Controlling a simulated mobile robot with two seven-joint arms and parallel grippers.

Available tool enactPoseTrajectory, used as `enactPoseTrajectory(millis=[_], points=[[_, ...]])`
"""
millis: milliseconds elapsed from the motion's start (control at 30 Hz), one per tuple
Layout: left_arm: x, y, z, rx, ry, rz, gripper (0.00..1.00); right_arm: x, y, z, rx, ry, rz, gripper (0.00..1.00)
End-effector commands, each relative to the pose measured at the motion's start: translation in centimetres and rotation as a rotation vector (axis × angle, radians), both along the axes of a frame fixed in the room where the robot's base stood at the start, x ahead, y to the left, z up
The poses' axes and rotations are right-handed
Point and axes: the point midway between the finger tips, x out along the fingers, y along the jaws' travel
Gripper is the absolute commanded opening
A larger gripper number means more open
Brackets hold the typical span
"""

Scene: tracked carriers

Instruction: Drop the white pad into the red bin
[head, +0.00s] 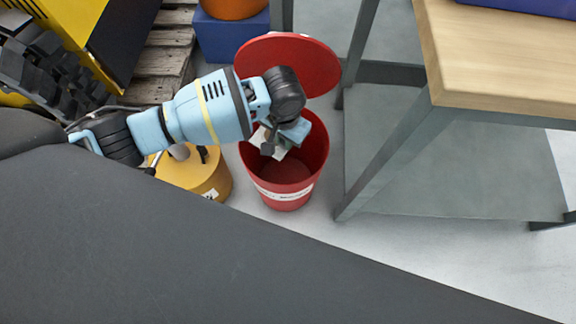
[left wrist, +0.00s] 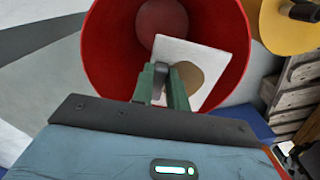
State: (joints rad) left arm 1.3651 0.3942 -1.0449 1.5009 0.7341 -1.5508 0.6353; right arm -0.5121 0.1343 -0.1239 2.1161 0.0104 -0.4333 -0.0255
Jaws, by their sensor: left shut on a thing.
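The red bin (head: 285,197) stands on the floor with its round red lid (head: 310,62) tilted open at the back. My left gripper (head: 272,146) is over the bin's mouth, pointing down, and is shut on the white pad (head: 283,150). In the left wrist view the white pad (left wrist: 205,60) has a tan round patch and sits in front of the open red bin (left wrist: 105,50). The left gripper (left wrist: 163,82) grips its near edge there. The gripper hides part of the pad. My right gripper is in neither view.
A yellow canister (head: 205,180) stands just left of the bin. A workbench with a wooden top (head: 500,60) and grey metal legs is to the right. A wooden pallet (head: 160,60) and a blue box (head: 228,38) are behind. Clear floor lies at the front right.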

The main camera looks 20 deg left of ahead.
Motion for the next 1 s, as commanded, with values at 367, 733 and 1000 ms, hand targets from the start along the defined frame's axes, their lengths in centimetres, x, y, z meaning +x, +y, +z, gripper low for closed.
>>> enactPoseTrajectory(millis=[367, 733, 1000], points=[[0.0, 0.0, 0.1, 0.001, -0.001, 0.0, 0.41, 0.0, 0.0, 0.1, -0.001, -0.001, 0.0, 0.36], [0.1, 0.0, 0.9, 0.0, -0.002, 0.0, 0.41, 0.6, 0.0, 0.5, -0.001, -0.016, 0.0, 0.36], [0.1, 0.0, 5.3, -0.001, -0.005, -0.001, 0.41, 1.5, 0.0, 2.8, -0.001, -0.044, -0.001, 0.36]])
